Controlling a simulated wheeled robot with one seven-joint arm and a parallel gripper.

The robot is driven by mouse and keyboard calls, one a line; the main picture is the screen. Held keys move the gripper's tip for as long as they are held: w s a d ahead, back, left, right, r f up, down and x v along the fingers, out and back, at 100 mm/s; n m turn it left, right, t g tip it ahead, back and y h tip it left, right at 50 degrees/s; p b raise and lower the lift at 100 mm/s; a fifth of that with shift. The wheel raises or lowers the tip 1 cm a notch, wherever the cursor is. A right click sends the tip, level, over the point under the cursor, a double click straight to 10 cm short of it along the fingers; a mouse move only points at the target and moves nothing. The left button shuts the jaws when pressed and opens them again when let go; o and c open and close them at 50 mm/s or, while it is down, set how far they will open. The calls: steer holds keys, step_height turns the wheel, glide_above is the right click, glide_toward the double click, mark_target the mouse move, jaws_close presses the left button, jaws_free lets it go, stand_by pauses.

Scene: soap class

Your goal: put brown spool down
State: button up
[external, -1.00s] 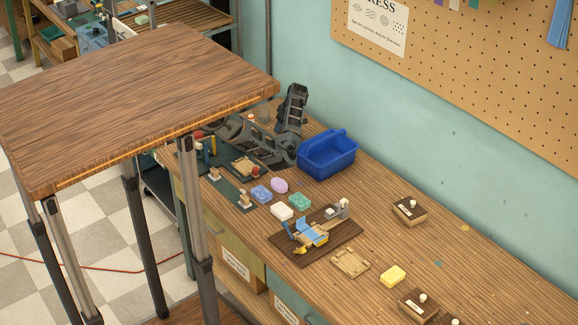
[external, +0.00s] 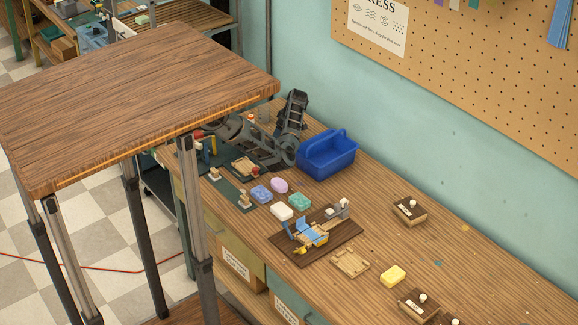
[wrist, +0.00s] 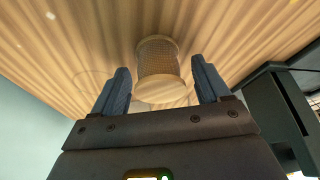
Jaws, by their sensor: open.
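The brown spool (wrist: 158,62) shows in the wrist view, with pale round flanges and a brown, textured winding. It appears to stand on the striped wooden bench top (wrist: 70,45). My gripper (wrist: 162,80) is open, with one dark finger on each side of the spool and a visible gap to each. In the external view my dark arm reaches low over the far end of the bench, behind the raised wooden table. I cannot make out the fingertips or surely pick out the spool there.
A blue basket (external: 328,155) stands right of my arm. Soap bars, including a purple one (external: 279,185) and a green one (external: 299,201), lie in front of it. A dark board (external: 335,240) holds a small blue and yellow device. The raised table (external: 130,95) blocks part of the view.

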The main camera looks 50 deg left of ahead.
steer(key=shift+r, duration=0.1)
steer(key=b+v, duration=0.1)
steer(key=v, duration=1.1)
steer(key=shift+a, duration=0.15)
